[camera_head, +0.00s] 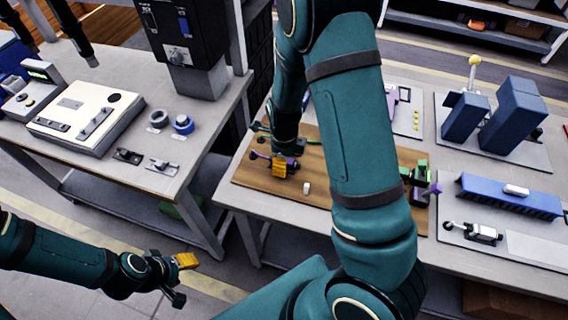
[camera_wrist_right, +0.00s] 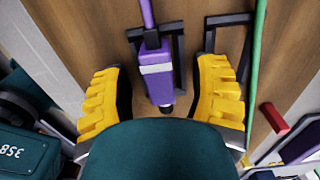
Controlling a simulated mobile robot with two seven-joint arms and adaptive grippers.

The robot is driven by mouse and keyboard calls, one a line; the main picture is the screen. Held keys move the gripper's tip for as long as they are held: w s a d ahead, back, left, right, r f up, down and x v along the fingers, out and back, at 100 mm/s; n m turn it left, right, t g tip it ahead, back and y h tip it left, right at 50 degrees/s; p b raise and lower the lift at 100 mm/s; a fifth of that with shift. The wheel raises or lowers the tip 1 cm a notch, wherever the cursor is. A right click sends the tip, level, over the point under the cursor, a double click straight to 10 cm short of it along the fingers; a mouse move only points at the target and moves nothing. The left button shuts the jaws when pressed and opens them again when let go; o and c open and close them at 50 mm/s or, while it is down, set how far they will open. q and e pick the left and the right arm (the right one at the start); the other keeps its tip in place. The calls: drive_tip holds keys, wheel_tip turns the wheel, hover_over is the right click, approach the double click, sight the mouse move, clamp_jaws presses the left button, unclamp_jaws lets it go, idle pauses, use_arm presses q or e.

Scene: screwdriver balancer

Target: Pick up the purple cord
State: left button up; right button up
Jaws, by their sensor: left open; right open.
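The purple cord (camera_wrist_right: 147,12) runs to a purple handle-like end (camera_wrist_right: 157,80) with a pale band, lying over a dark frame on the wooden board. In the right wrist view my right gripper (camera_wrist_right: 160,97) is open, with its yellow ribbed fingers on either side of the purple end and a gap on both sides. In the head view the right gripper (camera_head: 285,166) is low over the board's left part, and the arm hides part of the board. My left gripper (camera_head: 182,278) is open and empty, away from the tables at lower left.
A green cord (camera_wrist_right: 258,60) and a red piece (camera_wrist_right: 274,117) lie to the right of the right gripper. A small white cylinder (camera_head: 306,188) stands on the wooden board (camera_head: 255,185). Green and purple parts (camera_head: 420,180) sit at the board's right end. A blue block (camera_head: 508,195) is further right.

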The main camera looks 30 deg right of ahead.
drive_tip(key=shift+r, duration=0.1)
clamp_jaws()
wheel_tip(320, 180, up, 10)
drive_tip(key=p, duration=0.3)
drive_tip(key=shift+p, duration=0.4)
wheel_tip(320, 180, up, 3)
drive_tip(key=p, duration=0.3)
drive_tip(key=shift+f, duration=0.25)
